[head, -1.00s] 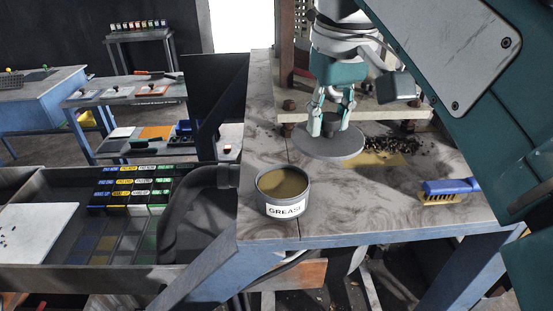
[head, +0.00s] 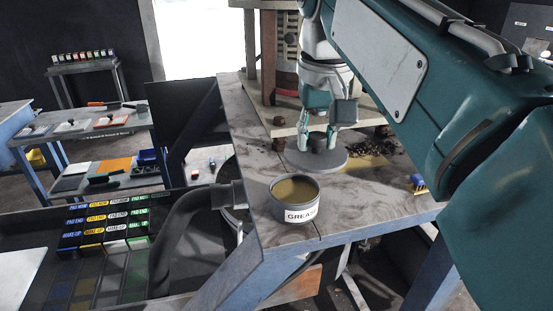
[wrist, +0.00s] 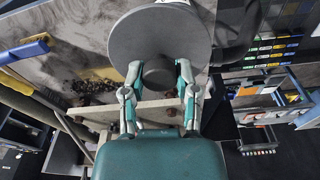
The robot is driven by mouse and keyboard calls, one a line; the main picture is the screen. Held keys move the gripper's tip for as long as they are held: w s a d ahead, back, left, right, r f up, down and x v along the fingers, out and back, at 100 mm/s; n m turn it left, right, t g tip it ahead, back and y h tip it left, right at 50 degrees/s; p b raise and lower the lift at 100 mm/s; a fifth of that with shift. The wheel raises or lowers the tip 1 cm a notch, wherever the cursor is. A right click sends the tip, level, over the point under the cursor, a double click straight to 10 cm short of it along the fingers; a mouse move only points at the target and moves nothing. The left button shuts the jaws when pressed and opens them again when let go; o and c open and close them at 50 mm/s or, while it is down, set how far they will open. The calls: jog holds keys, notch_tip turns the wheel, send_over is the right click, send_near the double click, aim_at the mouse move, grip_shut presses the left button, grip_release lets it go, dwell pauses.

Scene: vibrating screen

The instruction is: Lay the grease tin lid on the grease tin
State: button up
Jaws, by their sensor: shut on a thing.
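The grease tin (head: 294,208) is a round grey can with a white GREASE label. It stands upright and open on the bench, brownish grease showing inside. The grease tin lid (head: 298,160) is a flat grey disc with a dark knob. My gripper (head: 318,140) is shut on the knob from above, behind and right of the tin. The lid looks level and apart from the tin; its height over the bench is hard to tell. In the wrist view my gripper (wrist: 159,76) pinches the knob below the lid disc (wrist: 160,30), which hides most of the tin.
The wooden bench top (head: 350,195) is clear between the tin and the right side. Dark crumbs and a blue-handled brush (head: 417,184) lie to the right. A screen frame with bolts (head: 279,145) stands behind the lid. A black hose (head: 185,215) curves left of the tin.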

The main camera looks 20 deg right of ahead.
aim_at(298, 149)
jog(key=w+a+f, duration=0.2)
jog(key=f, duration=0.1)
jog(key=shift+w+d+f, duration=0.3)
jog(key=shift+w+f, duration=0.15)
jog(key=shift+f, duration=0.1)
jog(key=shift+w+d+f, duration=0.3)
jog(key=shift+w+f, duration=0.1)
jog(key=shift+f, duration=0.1)
jog(key=f, duration=0.3)
jog(key=shift+w+a+f, duration=0.15)
jog(key=shift+w+f, duration=0.1)
jog(key=shift+c, duration=0.4)
jog(key=shift+a+f, duration=0.15)
jog(key=shift+a, duration=0.45)
grip_shut()
jog(key=o, duration=1)
grip_release()
jog(key=shift+d, duration=0.5)
jog(key=r, duration=0.4)
jog(key=s+r, duration=0.1)
jog(key=r, duration=0.7)
jog(key=shift+s+a, duration=0.2)
jog(key=shift+a, duration=0.1)
